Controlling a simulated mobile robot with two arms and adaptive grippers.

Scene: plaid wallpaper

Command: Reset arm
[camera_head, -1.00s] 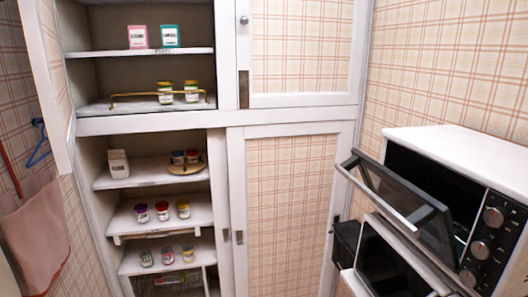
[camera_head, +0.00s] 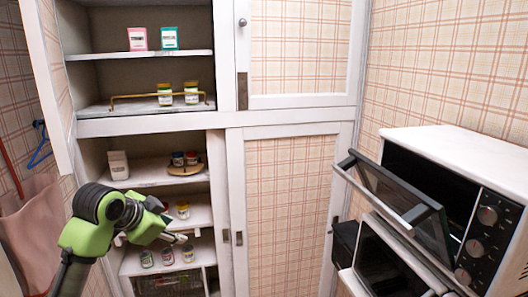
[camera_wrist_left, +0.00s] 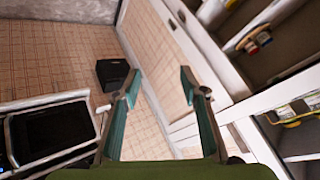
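My left gripper (camera_head: 181,238) is in front of the lower shelves of the pantry cupboard (camera_head: 230,170), at the end of my green and black arm. In the left wrist view my left gripper (camera_wrist_left: 160,76) has its two teal-lined fingers spread apart with nothing between them. In the head view my arm hides part of the middle lower shelf and some of its jars. My right gripper is not in view.
An oven (camera_head: 469,160) with its glass door (camera_head: 398,192) tilted open stands at the right. A black bin (camera_head: 345,240) is beside it. Jars (camera_head: 182,209) and boxes (camera_head: 169,37) stand on the shelves. A pink cloth (camera_head: 30,235) hangs at the left.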

